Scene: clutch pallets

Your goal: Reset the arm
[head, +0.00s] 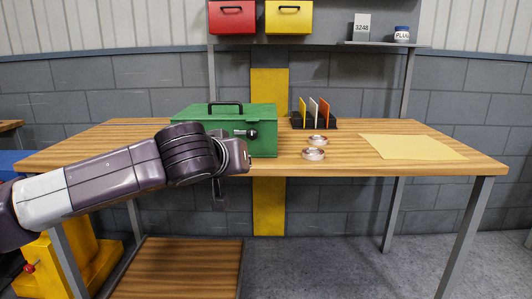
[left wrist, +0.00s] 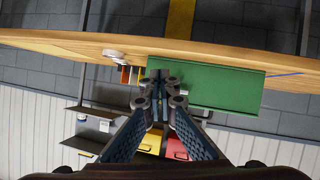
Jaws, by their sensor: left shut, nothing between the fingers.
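My left arm comes in from the left in the head view, reaching across the front of the workbench (head: 360,165). My left gripper (head: 236,156) is in front of the green box (head: 262,145) and covers part of it; its fingertips are hard to make out there. In the left wrist view the left gripper (left wrist: 160,80) has its fingers together with nothing between them. The green box (left wrist: 220,80) appears upside down beyond the fingertips, and I cannot tell the exact gap. My right gripper is in neither view.
Two metal rings (head: 314,154) lie right of the green box. A black rack (head: 315,122) holds coloured plates behind them. A yellow sheet (head: 411,147) lies at the right. Red (head: 232,18) and yellow (head: 289,18) boxes are above. A wooden platform (head: 178,268) is below.

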